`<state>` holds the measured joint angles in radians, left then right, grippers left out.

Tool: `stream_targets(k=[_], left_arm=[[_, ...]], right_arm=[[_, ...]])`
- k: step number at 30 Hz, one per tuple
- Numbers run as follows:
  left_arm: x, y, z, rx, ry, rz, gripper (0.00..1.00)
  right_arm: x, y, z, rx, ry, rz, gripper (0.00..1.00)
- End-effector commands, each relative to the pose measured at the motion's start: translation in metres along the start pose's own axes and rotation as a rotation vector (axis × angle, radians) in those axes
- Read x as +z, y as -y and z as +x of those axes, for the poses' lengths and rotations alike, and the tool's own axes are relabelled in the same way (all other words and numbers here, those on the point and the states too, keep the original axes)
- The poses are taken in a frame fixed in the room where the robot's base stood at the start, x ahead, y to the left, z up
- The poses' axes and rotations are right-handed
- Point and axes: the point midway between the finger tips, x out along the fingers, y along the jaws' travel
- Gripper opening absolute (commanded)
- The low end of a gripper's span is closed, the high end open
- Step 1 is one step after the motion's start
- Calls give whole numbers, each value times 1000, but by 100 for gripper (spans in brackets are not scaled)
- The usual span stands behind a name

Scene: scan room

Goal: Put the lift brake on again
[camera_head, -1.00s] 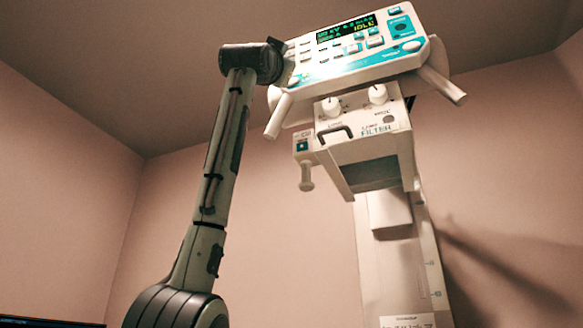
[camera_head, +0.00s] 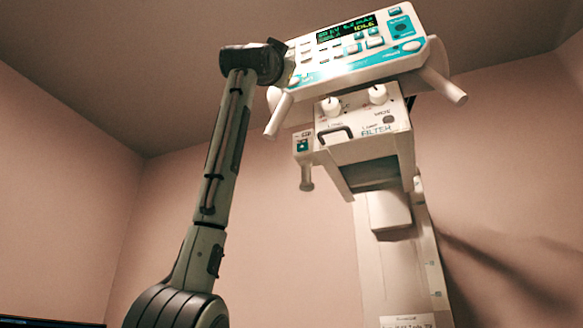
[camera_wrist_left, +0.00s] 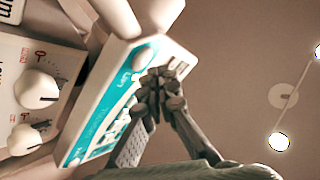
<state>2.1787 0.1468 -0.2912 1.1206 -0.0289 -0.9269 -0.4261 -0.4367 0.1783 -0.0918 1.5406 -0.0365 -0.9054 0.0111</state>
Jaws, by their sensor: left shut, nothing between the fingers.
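The control panel (camera_head: 360,45) is a white box with teal areas, several buttons and a lit display reading IDLE. It is at the top of the head view, on the X-ray head, and shows tilted in the left wrist view (camera_wrist_left: 110,110). My left gripper (camera_wrist_left: 157,84) is shut and empty, its fingertips at the panel's button face near one end. They cover part of that face, and I cannot tell whether they touch it. In the head view the wrist hides most of the gripper at the panel's left end. I cannot make out a brake state. My right gripper is not in view.
Handle bars (camera_head: 440,85) stick out beside the panel. Below is the white collimator box (camera_head: 360,130) with two knobs and a dark handle, also close in the left wrist view (camera_wrist_left: 12,75). A white column (camera_head: 405,270) stands beneath. The room left of my arm is free.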

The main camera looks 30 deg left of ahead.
Motion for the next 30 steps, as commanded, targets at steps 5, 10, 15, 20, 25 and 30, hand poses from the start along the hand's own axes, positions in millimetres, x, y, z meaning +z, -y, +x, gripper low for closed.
stream_targets(k=[5,10,15,20,25,30], left_arm=[[0,0,0,0,0,0,0],[0,0,0,0,0,0,0],[2,-2,2,1,1,0,0],[4,-4,6,1,1,0,0],[4,-4,6,0,0,0,0],[4,-4,6,0,0,0,0]], right_arm=[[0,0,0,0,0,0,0],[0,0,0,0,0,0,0],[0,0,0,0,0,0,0],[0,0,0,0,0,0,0],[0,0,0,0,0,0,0],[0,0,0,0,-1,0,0]])
